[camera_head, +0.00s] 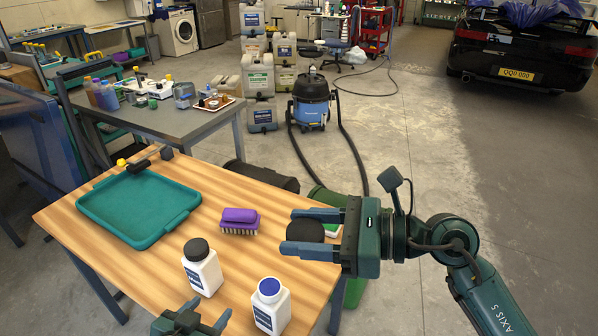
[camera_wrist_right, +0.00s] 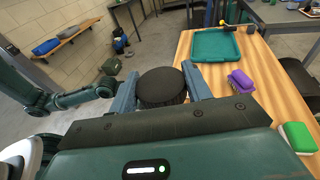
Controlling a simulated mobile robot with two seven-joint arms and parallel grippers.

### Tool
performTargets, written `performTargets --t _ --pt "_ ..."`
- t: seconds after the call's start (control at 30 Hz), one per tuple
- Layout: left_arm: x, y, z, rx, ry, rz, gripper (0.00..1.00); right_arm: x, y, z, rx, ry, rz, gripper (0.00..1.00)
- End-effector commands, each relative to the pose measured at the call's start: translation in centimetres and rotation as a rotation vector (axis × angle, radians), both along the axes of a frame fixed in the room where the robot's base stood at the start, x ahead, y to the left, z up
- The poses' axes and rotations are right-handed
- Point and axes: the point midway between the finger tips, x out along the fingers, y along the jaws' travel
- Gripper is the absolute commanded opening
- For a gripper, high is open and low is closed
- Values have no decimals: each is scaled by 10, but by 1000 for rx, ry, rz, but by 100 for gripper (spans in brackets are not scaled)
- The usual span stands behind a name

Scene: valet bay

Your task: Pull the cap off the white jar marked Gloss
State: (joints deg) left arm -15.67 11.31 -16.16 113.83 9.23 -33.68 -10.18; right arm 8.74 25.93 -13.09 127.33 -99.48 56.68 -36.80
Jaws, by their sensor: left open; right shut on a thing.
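Two white jars with dark labels stand upright on the wooden table. One jar (camera_head: 203,272) has a black cap on. The other jar (camera_head: 271,312) shows a blue round top inside a white rim and no black cap; I cannot tell whether the blue is its contents. I cannot read which label says Gloss. My right gripper (camera_head: 290,231) is shut on a round black cap (camera_head: 306,231), above the table and clear of both jars. The cap also shows between the fingers in the right wrist view (camera_wrist_right: 162,87). My left gripper (camera_head: 207,314) is open and empty, low beside the jars.
A teal tray (camera_head: 140,236) lies on the table's left part. A purple brush (camera_head: 240,221) lies mid-table, and a green and white block (camera_wrist_right: 298,137) lies near the edge. A blue vacuum (camera_head: 311,105) stands on the floor behind.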

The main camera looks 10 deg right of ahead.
Motion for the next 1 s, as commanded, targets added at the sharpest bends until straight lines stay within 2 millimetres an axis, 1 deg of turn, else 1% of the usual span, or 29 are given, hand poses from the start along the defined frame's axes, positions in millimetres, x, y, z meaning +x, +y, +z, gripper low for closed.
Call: performTargets --t 0.03,0.1,0.17,0.2,0.27,0.3,0.37,0.4,0.47,0.5,0.57,0.6,0.7,0.83,0.9,1.0 --pt "23 -4 19 21 -37 -30 55 0 0 0 0 0 0 21" --pt "47 -12 42 51 -74 -77 55 0 0 0 0 0 -1 21" --pt "65 -21 63 81 -107 -128 55 0 0 0 0 0 -1 21" --pt "75 -29 77 102 -129 -167 55 0 0 0 0 0 -1 21" --pt "88 -44 100 136 -166 -236 55 0 0 0 1 0 -1 21" --pt "95 -55 115 161 -192 -287 55 0 0 0 1 0 -1 21" --pt "101 -74 138 204 -232 -375 55 0 0 0 1 0 -1 21" --pt "103 -87 153 236 -262 -438 55 0 0 0 1 0 -1 21" --pt "104 -108 176 290 -309 -539 55 0 0 0 1 0 -1 21" --pt "102 -121 190 328 -342 -609 55 0 0 0 1 0 -1 21" --pt "98 -140 211 393 -395 -716 55 0 0 0 1 0 -1 21" --pt "94 -152 224 440 -432 -787 55 0 0 0 1 0 -1 21" --pt "80 -178 253 567 -523 -967 55 0 0 0 1 0 -1 21" --pt "57 -203 284 752 -643 -1201 55 0 0 0 1 0 -1 21" --pt "43 -212 298 860 -705 -1327 55 0 0 0 1 0 -1 21" --pt "24 -219 314 1022 -786 -1506 55 0 0 0 1 0 -1 21"
